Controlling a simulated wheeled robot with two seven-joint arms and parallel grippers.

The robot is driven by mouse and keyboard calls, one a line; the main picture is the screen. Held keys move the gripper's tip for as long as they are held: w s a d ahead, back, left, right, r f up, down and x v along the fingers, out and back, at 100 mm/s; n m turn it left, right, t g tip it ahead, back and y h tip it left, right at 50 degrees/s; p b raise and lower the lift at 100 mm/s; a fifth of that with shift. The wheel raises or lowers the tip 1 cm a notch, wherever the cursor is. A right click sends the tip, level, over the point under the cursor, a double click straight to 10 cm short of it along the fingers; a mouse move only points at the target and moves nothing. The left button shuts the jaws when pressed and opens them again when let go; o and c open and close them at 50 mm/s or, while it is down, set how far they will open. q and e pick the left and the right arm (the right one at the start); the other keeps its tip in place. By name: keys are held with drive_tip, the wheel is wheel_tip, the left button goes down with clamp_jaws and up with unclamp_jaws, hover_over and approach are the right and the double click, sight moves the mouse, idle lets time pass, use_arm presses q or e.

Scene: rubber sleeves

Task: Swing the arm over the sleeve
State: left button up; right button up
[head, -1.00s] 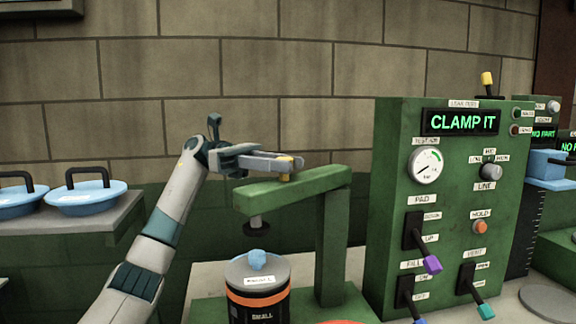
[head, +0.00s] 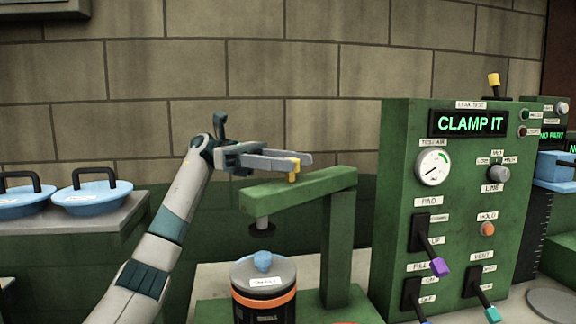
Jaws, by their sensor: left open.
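The sleeve (head: 264,302) is a dark cylinder with an orange band, under a grey lid (head: 250,273) with a blue knob (head: 263,261). The green swing arm (head: 305,187) reaches left from its post (head: 338,250). Its dark round pad (head: 263,223) hangs above the blue knob, with a gap between them. A yellow peg (head: 294,170) stands on top of the arm. My left gripper (head: 297,160) is open, its fingers at the upper part of the peg; I cannot tell whether they touch it. My right gripper is out of view.
A green leak test panel (head: 400,180) at the right has a gauge, levers and a screen reading CLAMP IT. Blue lids with black handles (head: 92,192) lie on a grey shelf (head: 100,222) at the left. A brick wall stands behind.

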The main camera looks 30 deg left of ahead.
use_arm(q)
drive_tip(key=shift+r, duration=0.7)
wheel_tip(320, 180, up, 2)
drive_tip(key=shift+r+b, duration=0.1)
drive_tip(key=shift+b, duration=0.25)
drive_tip(key=d+r+b, duration=0.2)
drive_tip(key=d+r, duration=0.4)
drive_tip(key=d, duration=0.5)
drive_tip(key=shift+d+r, duration=0.3)
drive_tip(key=shift+r, duration=0.05)
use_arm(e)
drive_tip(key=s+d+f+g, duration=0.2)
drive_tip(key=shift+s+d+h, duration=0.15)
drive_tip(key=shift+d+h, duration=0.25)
use_arm(q)
drive_tip(key=shift+w, duration=0.1)
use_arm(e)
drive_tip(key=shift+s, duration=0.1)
